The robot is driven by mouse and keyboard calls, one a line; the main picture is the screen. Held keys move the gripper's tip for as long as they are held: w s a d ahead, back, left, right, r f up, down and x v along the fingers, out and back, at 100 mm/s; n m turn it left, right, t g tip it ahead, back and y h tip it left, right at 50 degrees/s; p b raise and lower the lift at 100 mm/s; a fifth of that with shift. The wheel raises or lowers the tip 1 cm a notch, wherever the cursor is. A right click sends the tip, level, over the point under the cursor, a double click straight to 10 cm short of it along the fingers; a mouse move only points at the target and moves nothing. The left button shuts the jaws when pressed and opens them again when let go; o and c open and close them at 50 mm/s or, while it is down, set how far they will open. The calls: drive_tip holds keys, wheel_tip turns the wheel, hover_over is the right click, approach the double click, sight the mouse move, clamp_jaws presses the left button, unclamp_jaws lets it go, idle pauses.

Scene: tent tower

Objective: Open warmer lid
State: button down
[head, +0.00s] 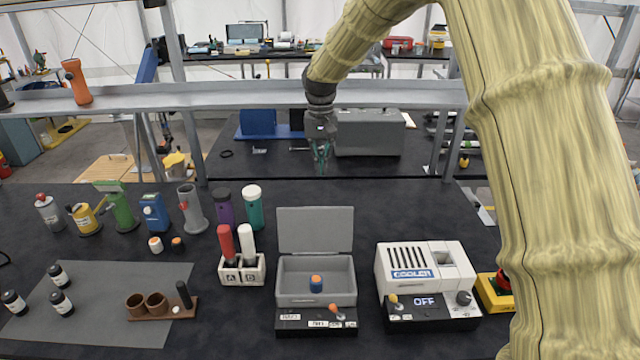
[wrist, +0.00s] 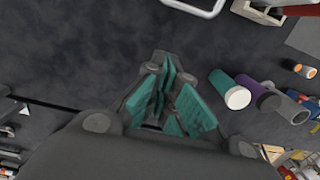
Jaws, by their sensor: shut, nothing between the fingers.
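The grey box (head: 316,297), which appears to be the warmer, stands in the middle of the near table. Its lid (head: 315,229) is raised upright at the back, so the box is open. A small blue and orange item (head: 316,283) is inside it. My gripper (head: 321,168) is in the air above and behind the lid, apart from it. Its teal fingers also show in the wrist view (wrist: 170,85), shut with nothing held. A light rim at the top edge of the wrist view (wrist: 197,8) may be part of the box.
A white cooler (head: 425,268) reading OFF stands right of the box. A white holder (head: 242,270) with red and white tools stands left of it. Purple (head: 224,207) and teal (head: 253,207) bottles stand behind the holder. A grey rail (head: 230,97) crosses behind the table.

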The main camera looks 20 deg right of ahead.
drive_tip(key=s+a+f+p, duration=0.1)
drive_tip(key=s+f+p, duration=0.3)
drive_tip(key=f, duration=0.3)
drive_tip(key=shift+a+f+p, duration=0.15)
drive_tip(key=shift+f+p, duration=0.25)
drive_tip(key=shift+p, duration=0.25)
drive_tip(key=shift+s, duration=0.15)
drive_tip(key=shift+a+r, duration=0.1)
drive_tip(key=shift+a, duration=0.1)
